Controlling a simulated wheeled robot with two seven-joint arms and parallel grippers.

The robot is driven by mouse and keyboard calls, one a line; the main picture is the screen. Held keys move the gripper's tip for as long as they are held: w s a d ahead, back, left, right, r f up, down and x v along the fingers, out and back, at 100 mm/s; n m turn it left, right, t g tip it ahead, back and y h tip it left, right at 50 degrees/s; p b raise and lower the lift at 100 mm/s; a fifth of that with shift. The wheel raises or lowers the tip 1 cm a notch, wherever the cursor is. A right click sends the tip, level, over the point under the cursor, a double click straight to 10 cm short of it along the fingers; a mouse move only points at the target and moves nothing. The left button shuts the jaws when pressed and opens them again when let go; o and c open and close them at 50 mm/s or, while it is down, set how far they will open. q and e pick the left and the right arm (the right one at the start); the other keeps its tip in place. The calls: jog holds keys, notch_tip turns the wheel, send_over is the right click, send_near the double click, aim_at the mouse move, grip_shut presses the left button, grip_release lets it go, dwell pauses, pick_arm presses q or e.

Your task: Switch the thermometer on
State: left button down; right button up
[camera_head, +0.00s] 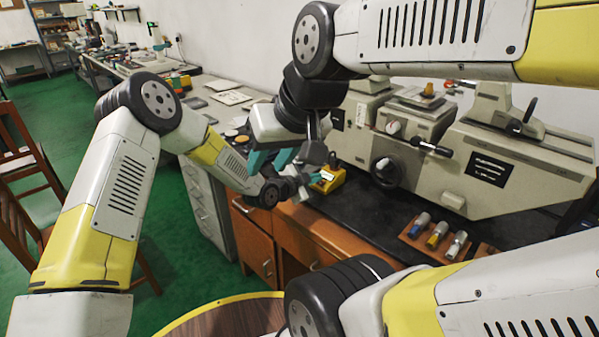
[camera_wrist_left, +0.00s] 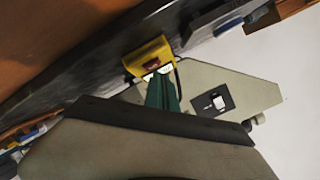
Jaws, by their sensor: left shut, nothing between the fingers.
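The thermometer is a small yellow box (camera_head: 332,181) with a pale face, on the dark bench top beside the large grey machine. It also shows in the left wrist view (camera_wrist_left: 147,56), where pale patches are visible on its near side. My left gripper (camera_head: 312,177) is shut and empty, its tips close to the thermometer's pale face. In the left wrist view its green fingers (camera_wrist_left: 161,92) are together and overlap the box's lower edge; I cannot tell whether they touch it. My right gripper (camera_head: 271,161) hangs to the left of the thermometer, its teal fingers apart and empty.
The grey measuring machine (camera_head: 474,150) fills the back of the bench. A wooden block with several coloured cylinders (camera_head: 437,238) stands at the front right. Flat papers (camera_head: 231,97) lie on the farther bench. My arms pass close together above the bench edge.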

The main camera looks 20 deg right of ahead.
pick_arm(q)
jog(key=shift+a+r, duration=0.1)
jog(key=shift+r, duration=0.05)
notch_tip(320, 180, up, 6)
jog(key=s+a, duration=0.1)
jog(key=a, duration=0.1)
jog(key=shift+a+f, duration=0.25)
dwell(0.4)
dwell(0.9)
